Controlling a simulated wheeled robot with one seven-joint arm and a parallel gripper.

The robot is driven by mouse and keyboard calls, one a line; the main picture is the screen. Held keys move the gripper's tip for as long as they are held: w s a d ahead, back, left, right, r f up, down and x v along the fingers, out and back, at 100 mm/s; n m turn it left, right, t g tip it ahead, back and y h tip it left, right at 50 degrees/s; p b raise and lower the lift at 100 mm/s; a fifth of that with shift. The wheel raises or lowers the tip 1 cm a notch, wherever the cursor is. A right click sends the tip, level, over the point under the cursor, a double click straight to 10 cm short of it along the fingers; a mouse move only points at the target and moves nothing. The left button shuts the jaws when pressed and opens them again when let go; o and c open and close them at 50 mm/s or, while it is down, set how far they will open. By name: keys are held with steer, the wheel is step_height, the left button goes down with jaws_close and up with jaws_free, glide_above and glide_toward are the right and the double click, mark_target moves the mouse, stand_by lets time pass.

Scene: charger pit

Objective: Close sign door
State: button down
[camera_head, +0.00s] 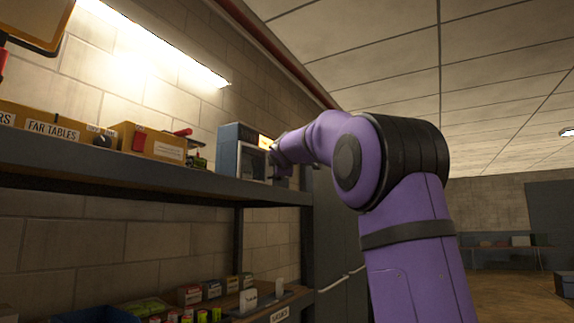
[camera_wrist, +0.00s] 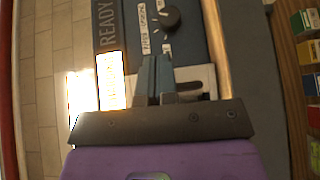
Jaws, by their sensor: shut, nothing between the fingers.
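My gripper (camera_head: 279,163) is at the box's front right, partly hidden by my wrist. In the wrist view my gripper (camera_wrist: 156,80) has its fingers together, empty, over the blue face, close to a pale plate (camera_wrist: 195,78). Contact is unclear.
A black knob (camera_wrist: 169,18) with white labels is on the blue face. The shelf (camera_head: 130,182) also holds brown bins (camera_head: 150,143) to the left. A lower shelf holds small boxes (camera_head: 211,290). A tall dark cabinet (camera_head: 335,225) stands behind my arm.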

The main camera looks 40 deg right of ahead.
steer(key=shift+w+d, duration=0.1)
steer(key=shift+w, duration=0.65)
